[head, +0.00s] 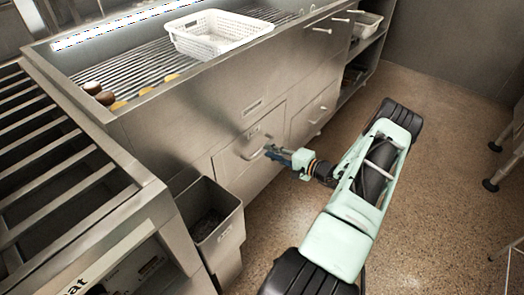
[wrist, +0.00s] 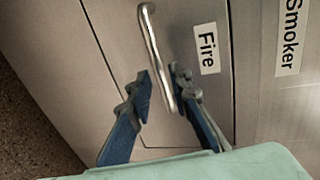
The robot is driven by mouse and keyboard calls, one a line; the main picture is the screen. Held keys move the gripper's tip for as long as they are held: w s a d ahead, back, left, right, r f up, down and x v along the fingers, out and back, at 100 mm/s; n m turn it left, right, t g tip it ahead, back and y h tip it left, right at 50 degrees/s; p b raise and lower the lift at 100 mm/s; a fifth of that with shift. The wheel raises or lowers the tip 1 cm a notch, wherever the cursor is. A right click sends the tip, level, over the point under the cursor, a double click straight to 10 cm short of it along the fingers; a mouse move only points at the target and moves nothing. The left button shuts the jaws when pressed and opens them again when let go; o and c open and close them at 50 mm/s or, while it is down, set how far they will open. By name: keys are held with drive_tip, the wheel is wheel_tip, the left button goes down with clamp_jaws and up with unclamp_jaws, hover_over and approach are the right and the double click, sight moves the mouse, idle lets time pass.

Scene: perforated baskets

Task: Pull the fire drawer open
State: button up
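The fire drawer (head: 240,160) is a metal front low in the counter and looks shut. In the wrist view, a white "Fire" label (wrist: 207,48) sits on its face (wrist: 190,118), beside a long silver bar handle (wrist: 152,45). My gripper (wrist: 162,80) is open, with one blue finger on each side of the handle near one of its ends. I cannot tell whether a finger touches the bar. In the head view, my gripper (head: 272,153) is right at the drawer front and partly hides the handle.
A "Smoker" label (wrist: 290,35) marks the neighbouring panel. A grey bin (head: 213,225) stands left of the drawer. A white perforated basket (head: 215,38) rests on the grill above. The brown floor (head: 420,200) to the right is mostly open.

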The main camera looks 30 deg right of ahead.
drive_tip(key=shift+b+x, duration=0.45)
drive_tip(key=shift+x, duration=1.95)
clamp_jaws()
